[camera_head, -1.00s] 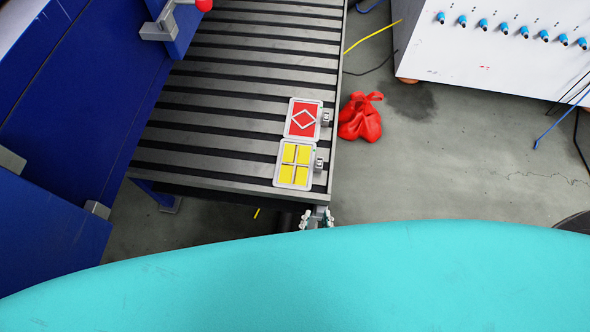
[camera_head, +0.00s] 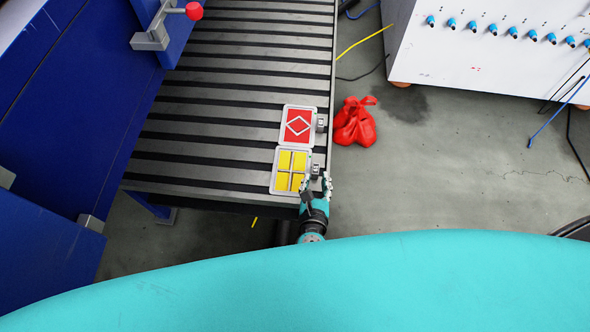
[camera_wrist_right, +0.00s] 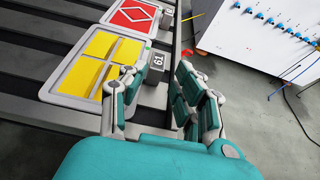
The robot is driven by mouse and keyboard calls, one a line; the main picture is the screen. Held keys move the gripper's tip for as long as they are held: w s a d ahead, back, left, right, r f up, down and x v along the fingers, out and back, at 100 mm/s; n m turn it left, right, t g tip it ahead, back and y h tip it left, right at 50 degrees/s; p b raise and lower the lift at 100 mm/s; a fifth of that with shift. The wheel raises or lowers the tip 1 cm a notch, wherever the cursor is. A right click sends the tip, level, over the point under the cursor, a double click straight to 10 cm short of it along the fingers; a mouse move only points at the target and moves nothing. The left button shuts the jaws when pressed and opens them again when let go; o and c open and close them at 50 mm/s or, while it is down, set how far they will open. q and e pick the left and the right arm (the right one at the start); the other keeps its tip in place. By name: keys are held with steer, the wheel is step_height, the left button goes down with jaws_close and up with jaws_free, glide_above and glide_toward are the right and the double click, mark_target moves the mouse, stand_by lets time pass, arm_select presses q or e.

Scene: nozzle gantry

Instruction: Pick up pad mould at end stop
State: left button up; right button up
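A yellow mould with four squares in a pale frame (camera_head: 290,170) lies flat at the near end of the slatted conveyor. It also shows in the wrist view (camera_wrist_right: 97,62). A small grey block (camera_head: 316,171) sticks out from its right side; in the wrist view the block (camera_wrist_right: 154,66) bears the number 61. My right gripper (camera_head: 315,184) is at the conveyor's near right corner, next to the block. In the wrist view my right gripper (camera_wrist_right: 162,72) is open, its fingers to either side of the block; contact cannot be told. My left gripper is out of view.
A red mould with a white diamond (camera_head: 298,125) lies directly behind the yellow one, with its own grey block (camera_head: 321,123). The conveyor (camera_head: 215,120) has a blue machine (camera_head: 75,110) on its left. A red bundle (camera_head: 355,122) lies on the floor at right.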

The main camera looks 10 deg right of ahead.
mark_target(316, 169)
steer(key=x, duration=0.4)
steer(key=shift+w, duration=0.4)
steer(key=shift+c, duration=0.2)
jaws_close()
